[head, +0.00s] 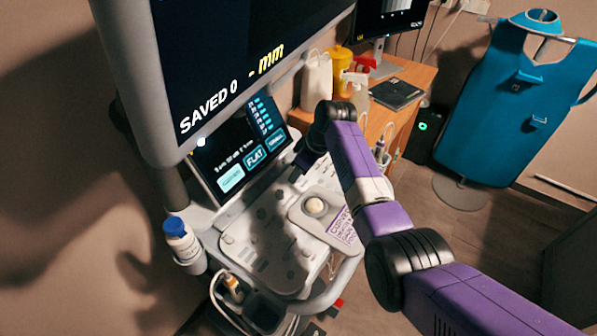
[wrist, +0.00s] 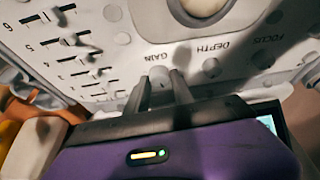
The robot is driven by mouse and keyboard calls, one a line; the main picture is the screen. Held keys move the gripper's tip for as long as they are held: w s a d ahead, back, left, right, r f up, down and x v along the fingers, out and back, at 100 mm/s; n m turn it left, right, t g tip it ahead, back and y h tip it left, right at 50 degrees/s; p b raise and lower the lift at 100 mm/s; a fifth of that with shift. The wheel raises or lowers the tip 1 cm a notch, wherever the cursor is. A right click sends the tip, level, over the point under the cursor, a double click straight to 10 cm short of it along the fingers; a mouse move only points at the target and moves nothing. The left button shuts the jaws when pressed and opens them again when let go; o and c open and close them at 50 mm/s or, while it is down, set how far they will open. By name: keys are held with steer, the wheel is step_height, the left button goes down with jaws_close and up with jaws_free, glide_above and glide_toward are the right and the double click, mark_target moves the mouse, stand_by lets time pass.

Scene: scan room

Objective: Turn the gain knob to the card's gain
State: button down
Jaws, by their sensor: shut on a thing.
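The gain knob (wrist: 159,84) sits just below the upside-down GAIN label in the wrist view, on the light console panel (wrist: 130,60). My gripper (wrist: 161,78) has one finger on each side of the knob and is shut on it. The knob's pointer and setting cannot be made out. In the head view my gripper (head: 306,158) is at the far right part of the console, and the knob is hidden there. A card (head: 342,229) with purple print lies at the console's front right; my arm covers part of it, and its gain value is not readable.
Beside the gain knob are the depth knob (wrist: 211,68) and focus knob (wrist: 264,60); several sliders (wrist: 75,40) lie left. A touch screen (head: 240,150) stands behind the panel, under a large monitor (head: 245,60). A blue-capped bottle (head: 181,240) is at the console's left.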

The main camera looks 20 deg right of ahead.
mark_target(302, 188)
steer(key=m+p, duration=0.1)
steer(key=m+h+p, duration=0.1)
steer(key=shift+s+a+r+m, duration=0.1)
steer(key=shift+a+m, duration=0.05)
steer(key=shift+m, duration=0.25)
steer(key=shift+m+t+h+p, duration=0.5)
steer(key=shift+m+h+p, duration=0.15)
steer(key=shift+m, duration=0.75)
steer(key=c, duration=1.1)
jaws_free()
steer(key=v, duration=0.7)
steer(key=shift+r, duration=0.3)
